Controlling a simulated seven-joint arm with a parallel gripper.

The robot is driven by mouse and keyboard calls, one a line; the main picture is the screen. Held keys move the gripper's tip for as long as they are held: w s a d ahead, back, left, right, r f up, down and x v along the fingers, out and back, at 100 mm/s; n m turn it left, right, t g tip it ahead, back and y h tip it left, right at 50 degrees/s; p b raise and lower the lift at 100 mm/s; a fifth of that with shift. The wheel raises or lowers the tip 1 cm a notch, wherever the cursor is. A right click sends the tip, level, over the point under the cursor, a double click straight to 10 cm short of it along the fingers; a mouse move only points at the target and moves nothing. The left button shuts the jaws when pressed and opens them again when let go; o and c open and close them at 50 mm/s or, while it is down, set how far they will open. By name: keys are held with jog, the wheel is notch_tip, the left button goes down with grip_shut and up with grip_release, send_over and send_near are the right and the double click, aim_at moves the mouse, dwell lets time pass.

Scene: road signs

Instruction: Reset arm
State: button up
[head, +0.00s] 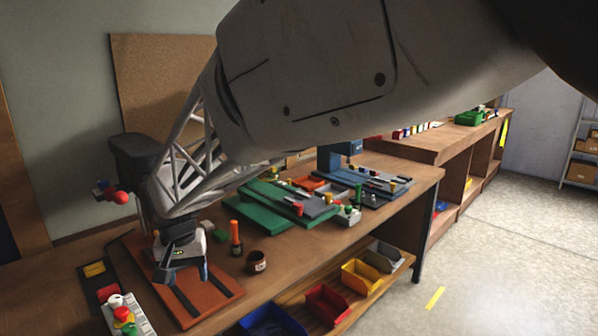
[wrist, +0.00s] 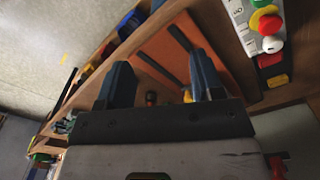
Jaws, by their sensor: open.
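My gripper (head: 183,274) is in the left part of the head view, above an orange-brown board (head: 222,288) with dark strips on the workbench. In the wrist view its two dark blue fingers (wrist: 160,80) are spread apart with nothing held between them. The orange board (wrist: 165,50) shows beyond the fingers there. My arm covers much of the upper middle of the head view and hides part of the bench and wall.
An orange cylinder (head: 235,238) and a brown cup (head: 256,262) stand right of the gripper. A button box (head: 128,318) is at front left. Green and dark panels (head: 270,205) with small parts lie farther right. Coloured bins (head: 327,302) are below the bench top.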

jog(key=s+d+r+m+t, duration=0.1)
jog(key=s+d+r, duration=0.2)
jog(key=d, duration=0.9)
jog(key=s+d+r, duration=0.2)
jog(key=d, duration=1.1)
jog(key=s+d+f+m+t, duration=0.1)
jog(key=s+d+f, duration=0.1)
jog(key=s+d, duration=1.4)
jog(key=shift+d+f+m, duration=0.15)
jog(key=shift+d+m, duration=0.25)
jog(key=shift+d, duration=0.3)
